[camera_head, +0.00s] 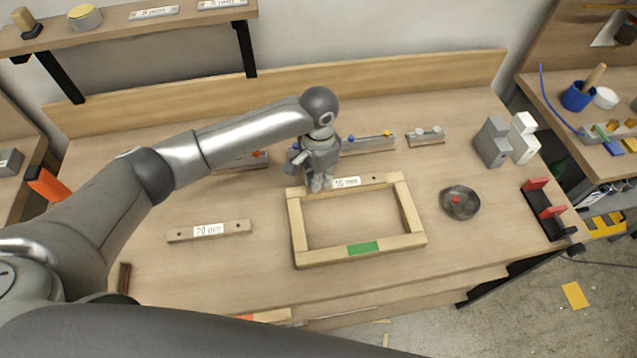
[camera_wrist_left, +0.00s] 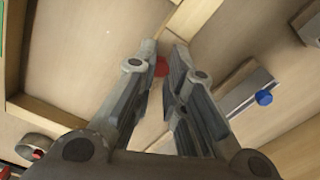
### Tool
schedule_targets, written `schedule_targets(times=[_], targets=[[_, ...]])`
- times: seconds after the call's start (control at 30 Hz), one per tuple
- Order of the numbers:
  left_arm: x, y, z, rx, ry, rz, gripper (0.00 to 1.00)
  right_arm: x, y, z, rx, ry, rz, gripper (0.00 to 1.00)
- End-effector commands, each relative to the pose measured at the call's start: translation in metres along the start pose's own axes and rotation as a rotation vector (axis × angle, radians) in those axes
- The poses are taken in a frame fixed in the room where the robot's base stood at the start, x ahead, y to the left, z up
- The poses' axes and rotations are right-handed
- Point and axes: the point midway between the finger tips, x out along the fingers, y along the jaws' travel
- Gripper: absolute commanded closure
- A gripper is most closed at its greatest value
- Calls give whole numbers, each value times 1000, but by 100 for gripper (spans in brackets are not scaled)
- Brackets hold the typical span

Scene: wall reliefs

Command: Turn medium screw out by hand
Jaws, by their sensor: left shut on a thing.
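A light wooden frame (camera_head: 298,235) lies flat on the workbench. A labelled wooden bar (camera_head: 372,180) lies along its far side, with a dark hole near the bar's right end. My left gripper (camera_head: 317,186) points down at the frame's far left corner. In the left wrist view, my left gripper (camera_wrist_left: 161,52) has its fingertips close together around a small red screw head (camera_wrist_left: 161,68). The screw's shaft is hidden, and in the head view the fingers cover the screw. My right gripper is in neither view.
Racks with blue and orange screws (camera_head: 372,144) stand behind the frame. A loose labelled bar (camera_head: 208,231) lies left of it. A dark bowl (camera_head: 460,207) holding something red and grey blocks (camera_head: 491,144) stand to the right. The bench front is mostly clear.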

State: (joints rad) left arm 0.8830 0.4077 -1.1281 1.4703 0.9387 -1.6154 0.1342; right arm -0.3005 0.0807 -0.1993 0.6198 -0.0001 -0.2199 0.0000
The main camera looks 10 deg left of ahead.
Motion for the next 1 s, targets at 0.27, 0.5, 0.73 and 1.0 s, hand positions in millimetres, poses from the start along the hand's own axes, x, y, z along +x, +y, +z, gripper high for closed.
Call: schedule_targets(times=[0.27, 0.5, 0.73, 1.0], targets=[[-8, 1, 1, -204, -3, 4, 100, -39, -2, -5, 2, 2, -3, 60], [-4, 1, 0, -429, -1, 2, 100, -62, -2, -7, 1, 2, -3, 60], [0, 0, 0, -453, 0, 0, 100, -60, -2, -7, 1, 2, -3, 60], [-7, 1, 0, -571, -2, 3, 100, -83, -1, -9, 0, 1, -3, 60]])
